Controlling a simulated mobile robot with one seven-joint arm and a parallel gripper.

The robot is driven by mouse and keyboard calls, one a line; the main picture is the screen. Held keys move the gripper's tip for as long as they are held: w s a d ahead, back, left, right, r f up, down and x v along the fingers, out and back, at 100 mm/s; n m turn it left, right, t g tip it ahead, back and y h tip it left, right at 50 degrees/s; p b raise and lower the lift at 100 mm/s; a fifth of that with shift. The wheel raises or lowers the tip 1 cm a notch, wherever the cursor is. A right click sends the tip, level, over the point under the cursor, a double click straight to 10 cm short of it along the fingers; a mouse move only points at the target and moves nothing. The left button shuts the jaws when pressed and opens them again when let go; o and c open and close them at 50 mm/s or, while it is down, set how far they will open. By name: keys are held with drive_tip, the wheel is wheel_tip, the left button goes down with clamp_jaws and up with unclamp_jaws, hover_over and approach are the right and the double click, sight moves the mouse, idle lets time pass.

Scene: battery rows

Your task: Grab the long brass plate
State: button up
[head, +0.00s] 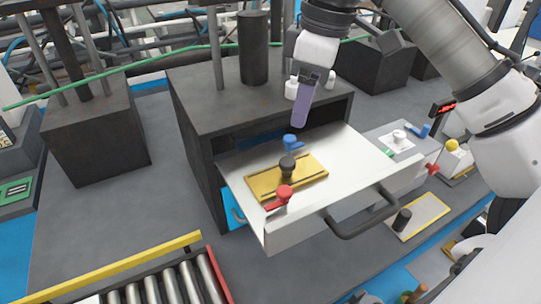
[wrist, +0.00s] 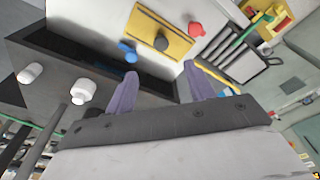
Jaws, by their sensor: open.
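A long brass plate (head: 305,175) with a dark knob (head: 287,166) on it lies in the open white drawer (head: 345,155). A blue piece (head: 290,143) stands at its far edge and a red piece (head: 285,192) at its near end. My gripper (head: 302,120), with purple fingers, is above the back of the drawer, apart from the plate. In the wrist view my open, empty fingers (wrist: 161,72) point toward the drawer, with the brass plate (wrist: 181,42) beyond the fingertips. The red piece also shows there (wrist: 196,29).
The drawer sticks out of a dark cabinet (head: 195,100) with a dark handle (head: 365,218) in front. White knobs (head: 292,88) and a dark cylinder (head: 254,48) stand on the cabinet top. Another yellow-edged plate (head: 425,212) lies at right. A roller conveyor (head: 165,290) is front left.

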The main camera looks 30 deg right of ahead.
sight(288, 161)
drive_tip(key=f, duration=0.5)
drive_tip(key=w+a+f, duration=0.1)
drive_tip(key=f, duration=0.2)
drive_tip(key=shift+f, duration=0.2)
drive_tip(key=f+b, duration=0.1)
drive_tip(key=b, duration=0.1)
drive_tip(key=f+b, duration=0.1)
drive_tip(key=f, duration=0.1)
drive_tip(key=f+b, duration=0.2)
drive_tip(key=shift+w+a+f+b, duration=0.1)
drive_tip(key=shift+w+a+b, duration=0.15)
drive_tip(key=shift+a+b, duration=0.05)
drive_tip(key=shift+c, duration=0.3)
clamp_jaws()
